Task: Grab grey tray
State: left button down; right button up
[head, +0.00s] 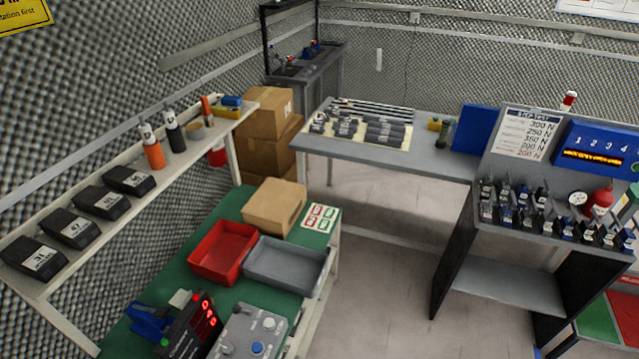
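The grey tray (291,262) lies on a green-topped bench (249,297) in the lower middle of the head view. It is shallow and rectangular and looks empty. Its left end is right beside a red tray (220,250); I cannot tell whether they touch. Its right end is near the bench's right edge. Neither of my grippers shows in the head view.
A cardboard box (273,206) and a card with red and green marks (321,217) are behind the trays. A control box (247,335) and a red-digit display (190,329) stand in front. A shelf (110,205) runs along the left. Floor right of the bench is clear.

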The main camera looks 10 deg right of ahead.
aim_at(298, 270)
jog(key=i+l+u, duration=0.4)
jog(key=l+u, duration=0.2)
jog(key=i+l+u, duration=0.15)
jog(key=l+u, duration=0.15)
jog(key=l, duration=0.25)
